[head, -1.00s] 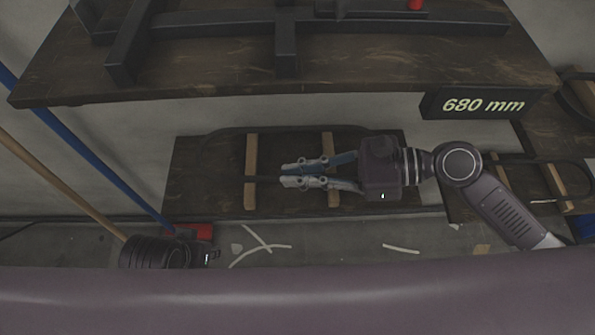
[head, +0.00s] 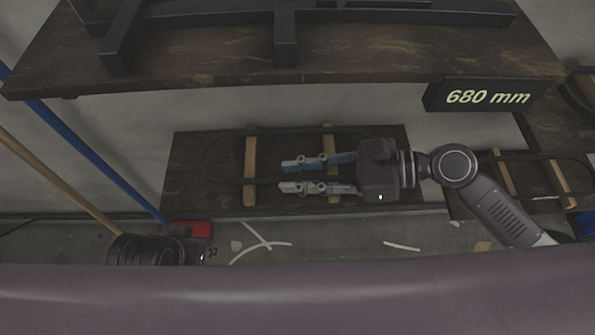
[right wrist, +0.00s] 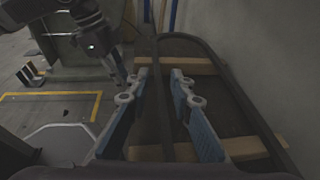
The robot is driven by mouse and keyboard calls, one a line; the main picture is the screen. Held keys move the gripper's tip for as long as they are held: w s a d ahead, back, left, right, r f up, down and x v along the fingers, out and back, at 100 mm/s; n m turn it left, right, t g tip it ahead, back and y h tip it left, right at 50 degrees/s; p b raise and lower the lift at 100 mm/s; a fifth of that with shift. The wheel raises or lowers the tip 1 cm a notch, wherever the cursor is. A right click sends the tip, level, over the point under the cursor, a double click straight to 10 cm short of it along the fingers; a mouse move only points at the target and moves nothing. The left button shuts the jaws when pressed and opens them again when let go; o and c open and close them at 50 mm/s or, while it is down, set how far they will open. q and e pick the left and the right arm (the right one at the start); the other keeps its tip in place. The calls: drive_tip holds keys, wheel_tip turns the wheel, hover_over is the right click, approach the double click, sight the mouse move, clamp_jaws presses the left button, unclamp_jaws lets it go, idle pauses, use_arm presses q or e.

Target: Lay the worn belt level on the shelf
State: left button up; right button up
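The worn belt (head: 206,160) is a dark loop lying across two pale wooden strips (head: 250,165) on the lower dark wooden shelf (head: 185,195). It looks level there; its right end is hidden behind my right gripper. My right gripper (head: 282,175) is open over the belt's near side. In the right wrist view, one belt strand (right wrist: 160,100) runs between its spread blue-padded fingers, with a visible gap to each. The far strand (right wrist: 215,57) lies toward the wall. My left gripper (right wrist: 120,78) hangs away from the belt, its fingers too indistinct to judge.
An upper shelf (head: 200,78) with a dark metal frame overhangs at the back, bearing a "680 mm" sign (head: 487,97). Another shelf with a belt on wooden strips (head: 556,178) is at right. Blue (head: 95,150) and tan (head: 60,183) poles lean at left. Pale scraps litter the floor.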

drive_tip(key=shift+o, duration=0.6)
drive_tip(key=v, duration=0.6)
drive_tip(key=shift+d+f, duration=0.1)
drive_tip(key=shift+s+d+r, duration=0.1)
drive_tip(key=shift+d+r, duration=0.2)
drive_tip(key=shift+d, duration=0.3)
